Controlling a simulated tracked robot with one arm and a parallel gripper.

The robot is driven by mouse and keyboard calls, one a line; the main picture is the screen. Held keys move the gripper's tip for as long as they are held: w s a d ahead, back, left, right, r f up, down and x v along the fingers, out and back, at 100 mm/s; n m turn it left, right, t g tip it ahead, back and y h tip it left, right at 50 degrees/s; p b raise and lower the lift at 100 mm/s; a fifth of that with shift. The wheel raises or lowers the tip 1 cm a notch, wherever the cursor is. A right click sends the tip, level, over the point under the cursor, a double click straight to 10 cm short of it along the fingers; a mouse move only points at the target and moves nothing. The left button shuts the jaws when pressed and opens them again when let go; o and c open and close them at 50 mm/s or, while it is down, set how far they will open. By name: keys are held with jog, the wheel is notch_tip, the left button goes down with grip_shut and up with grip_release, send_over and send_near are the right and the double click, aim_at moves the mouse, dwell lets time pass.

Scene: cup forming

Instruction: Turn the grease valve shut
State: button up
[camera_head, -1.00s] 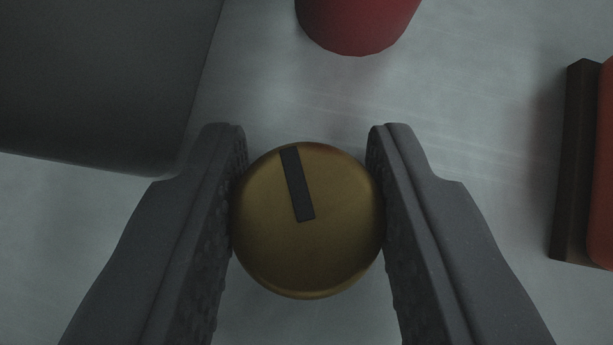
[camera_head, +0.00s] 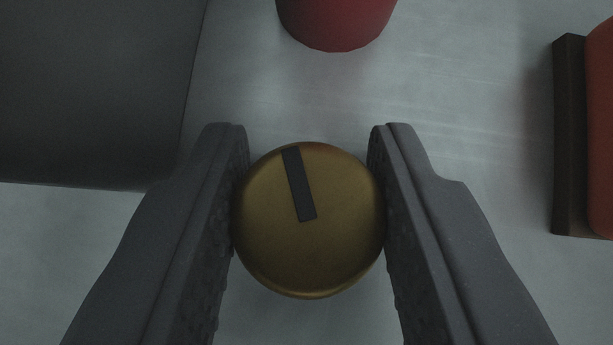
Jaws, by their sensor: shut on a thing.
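The grease valve is a round brass knob (camera_head: 310,255) with a dark pointer bar on its top face. The bar runs from the upper edge, a little left of centre, down to about the middle. My gripper (camera_head: 308,185) is shut on the knob, with one dark ridged finger against its left side and the other against its right. The knob's sides and whatever lies under it are hidden.
A dark grey block (camera_head: 90,90) fills the upper left, close to my left finger. A red round part (camera_head: 336,20) stands at the top middle. A dark brown and orange-red piece (camera_head: 570,140) is at the right edge. Bare grey metal (camera_head: 460,80) lies between them.

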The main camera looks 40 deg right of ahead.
aim_at(325, 255)
jog(key=o, duration=1)
jog(key=shift+r, duration=0.15)
notch_tip(325, 255, up, 3)
jog(key=p, duration=0.2)
jog(key=shift+r+p, duration=0.2)
jog(key=shift+p, duration=0.2)
jog(key=shift+s+a+f+b, duration=0.1)
jog(key=shift+s+f+b, duration=0.15)
jog(key=shift+s+b, duration=0.4)
jog(key=s+b, duration=0.2)
jog(key=b, duration=0.1)
jog(key=shift+s+a+r, duration=0.1)
jog(key=shift+s+a, duration=0.1)
jog(key=shift+s+a+r+b, duration=0.35)
jog(key=shift+s+b, duration=0.7)
jog(key=shift+s, duration=0.95)
jog(key=shift+s+a+r+b, duration=0.15)
jog(key=shift+s+a+b, duration=0.25)
jog(key=shift+s+b, duration=1.2)
jog(key=shift+s+a+r+b, duration=0.25)
jog(key=shift+s+a+b, duration=0.25)
jog(key=shift+s, duration=1.95)
jog(key=shift+d, duration=0.1)
jog(key=shift+c, duration=0.2)
